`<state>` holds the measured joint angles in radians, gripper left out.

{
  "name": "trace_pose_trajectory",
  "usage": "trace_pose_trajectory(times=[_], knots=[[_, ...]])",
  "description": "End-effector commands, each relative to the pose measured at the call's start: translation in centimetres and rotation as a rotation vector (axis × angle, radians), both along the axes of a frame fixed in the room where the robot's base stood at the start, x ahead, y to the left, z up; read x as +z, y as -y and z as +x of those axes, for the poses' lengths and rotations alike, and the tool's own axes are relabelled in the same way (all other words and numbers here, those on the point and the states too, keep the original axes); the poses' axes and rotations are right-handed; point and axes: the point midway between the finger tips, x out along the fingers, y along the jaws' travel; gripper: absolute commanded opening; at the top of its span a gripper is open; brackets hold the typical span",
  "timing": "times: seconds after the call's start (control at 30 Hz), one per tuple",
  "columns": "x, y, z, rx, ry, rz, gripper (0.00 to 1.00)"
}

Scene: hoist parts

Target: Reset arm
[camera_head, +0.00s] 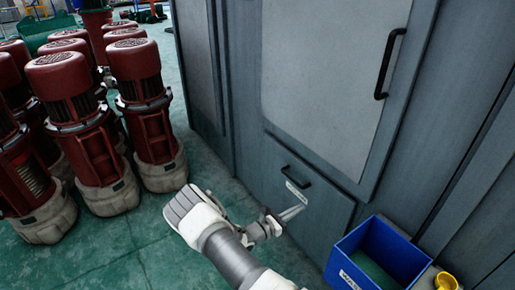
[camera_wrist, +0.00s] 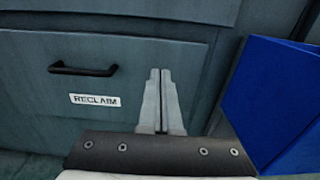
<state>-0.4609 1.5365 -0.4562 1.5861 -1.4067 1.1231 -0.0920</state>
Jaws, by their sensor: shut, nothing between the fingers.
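My gripper (camera_head: 292,213) is shut and empty, in front of the lower drawer (camera_head: 310,205) of a grey cabinet. In the wrist view my gripper's two fingers (camera_wrist: 160,98) stand together in front of the drawer front (camera_wrist: 120,45). The drawer has a black handle (camera_wrist: 83,69) and a white label reading RECLAIM (camera_wrist: 95,100). The fingers are to the right of the handle and label. The drawer looks shut. I cannot tell how far the fingertips are from it.
A blue bin (camera_head: 343,262) stands right of my gripper; it also shows in the wrist view (camera_wrist: 275,95). A yellow object (camera_head: 446,282) is beside it. Several red motor units (camera_head: 140,95) stand on the left. Green floor (camera_head: 165,235) is clear between them and the cabinet.

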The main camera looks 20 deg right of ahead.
Motion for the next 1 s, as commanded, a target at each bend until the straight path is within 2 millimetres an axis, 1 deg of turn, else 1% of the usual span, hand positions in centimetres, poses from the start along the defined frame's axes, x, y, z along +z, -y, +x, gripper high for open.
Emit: trace_pose_trajectory(times=[0.07, 0.13, 0.23, 0.37, 0.4, 0.57, 0.6, 0.77, 1.0], knots=[[0.1, 0.0, 0.0, -0.003, 0.002, 0.003, 0.00], [0.6, 0.0, -0.1, -0.019, 0.017, 0.015, 0.00], [2.2, 0.0, -0.3, -0.071, 0.062, 0.057, 0.00], [5.3, 0.0, -1.2, -0.183, 0.154, 0.152, 0.00], [6.3, -0.1, -1.5, -0.221, 0.186, 0.187, 0.00], [10.1, -0.6, -3.2, -0.364, 0.308, 0.321, 0.00], [11.1, -0.8, -3.6, -0.398, 0.338, 0.355, 0.00], [14.5, -1.8, -5.5, -0.526, 0.454, 0.495, 0.00], [19.6, -3.8, -8.6, -0.696, 0.622, 0.709, 0.00]])
